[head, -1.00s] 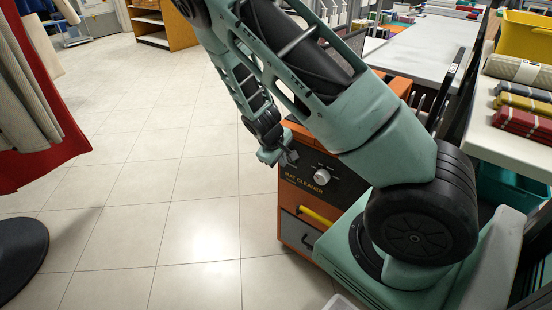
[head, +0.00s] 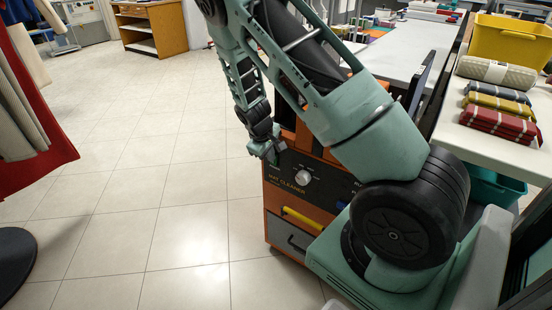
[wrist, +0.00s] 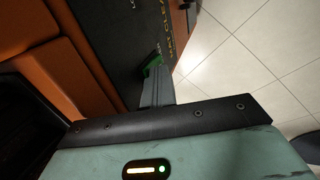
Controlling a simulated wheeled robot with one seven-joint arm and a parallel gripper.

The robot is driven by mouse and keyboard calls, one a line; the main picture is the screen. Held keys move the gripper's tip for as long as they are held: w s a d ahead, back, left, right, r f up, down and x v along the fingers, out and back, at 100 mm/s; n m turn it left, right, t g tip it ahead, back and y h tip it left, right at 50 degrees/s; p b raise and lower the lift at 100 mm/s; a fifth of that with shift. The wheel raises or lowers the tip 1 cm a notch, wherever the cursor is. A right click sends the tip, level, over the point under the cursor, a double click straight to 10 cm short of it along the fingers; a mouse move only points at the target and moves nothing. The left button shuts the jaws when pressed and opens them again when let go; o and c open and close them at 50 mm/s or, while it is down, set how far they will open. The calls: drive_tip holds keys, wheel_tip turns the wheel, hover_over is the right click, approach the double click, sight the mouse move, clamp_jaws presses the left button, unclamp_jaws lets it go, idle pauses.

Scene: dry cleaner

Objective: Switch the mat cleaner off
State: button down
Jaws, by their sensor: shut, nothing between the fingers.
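The mat cleaner (head: 283,222) is an orange box with a dark front panel, a pale round knob (head: 303,177) and a yellow handle bar. Its lettered panel also shows in the wrist view (wrist: 118,45). My gripper (head: 276,153) is shut and empty at the upper left corner of the panel, up and left of the knob. In the wrist view its narrow grey fingers (wrist: 157,88) point at the panel's edge. A small green part (wrist: 152,63) shows at their tips, beside white lettering. I cannot tell whether the fingers touch it. The knob is not visible in the wrist view.
A white counter (head: 480,140) with folded striped cloths and a yellow bin (head: 510,42) stands at right. Open tiled floor (head: 150,190) lies left of the machine. A red garment (head: 50,150) hangs at far left. A wooden cabinet (head: 150,30) stands behind.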

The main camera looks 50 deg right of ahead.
drive_tip(key=shift+a, duration=0.1)
drive_tip(key=shift+r+p, duration=0.75)
drive_tip(key=shift+r, duration=0.05)
